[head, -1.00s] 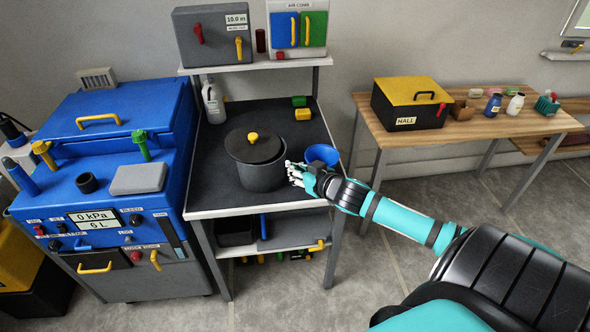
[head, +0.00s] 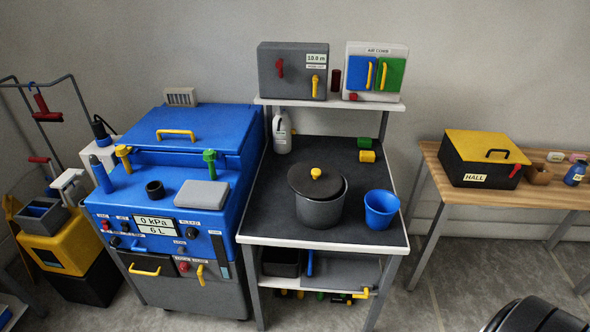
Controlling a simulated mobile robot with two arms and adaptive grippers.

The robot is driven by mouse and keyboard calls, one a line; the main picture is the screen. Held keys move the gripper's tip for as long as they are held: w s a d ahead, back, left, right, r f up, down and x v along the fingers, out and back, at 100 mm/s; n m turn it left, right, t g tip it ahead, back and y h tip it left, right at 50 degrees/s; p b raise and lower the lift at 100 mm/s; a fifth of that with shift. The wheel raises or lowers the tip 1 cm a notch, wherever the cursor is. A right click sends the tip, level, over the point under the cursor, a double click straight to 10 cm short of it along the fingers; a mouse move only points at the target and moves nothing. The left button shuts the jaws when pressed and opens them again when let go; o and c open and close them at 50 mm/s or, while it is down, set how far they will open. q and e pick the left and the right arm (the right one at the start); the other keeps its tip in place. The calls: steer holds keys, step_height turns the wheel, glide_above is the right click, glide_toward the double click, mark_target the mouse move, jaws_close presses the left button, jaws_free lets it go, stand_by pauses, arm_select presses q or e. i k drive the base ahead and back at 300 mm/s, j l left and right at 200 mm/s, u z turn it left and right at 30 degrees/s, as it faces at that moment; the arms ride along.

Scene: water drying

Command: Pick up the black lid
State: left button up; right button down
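The black lid (head: 302,184) with a yellow knob (head: 316,173) lies on top of the dark grey pot (head: 318,210). It sits off centre toward the left, and a strip of the pot's inside shows at the right. The pot stands on the black top of the workbench (head: 262,218). Neither gripper is in the current head view; only a dark part of my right arm shows at the bottom right corner.
A blue bucket (head: 380,210) stands right of the pot. A white bottle (head: 281,134) and green and yellow blocks (head: 366,156) are behind. A blue machine (head: 170,190) adjoins the bench's left side. A wooden table (head: 434,150) with a yellow-lidded box (head: 484,160) is at right.

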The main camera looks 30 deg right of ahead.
mark_target(316, 179)
steer(key=l+u, duration=0.45)
steer(key=k+l+u, duration=0.15)
steer(key=l+u, duration=0.35)
steer(key=l, duration=0.15)
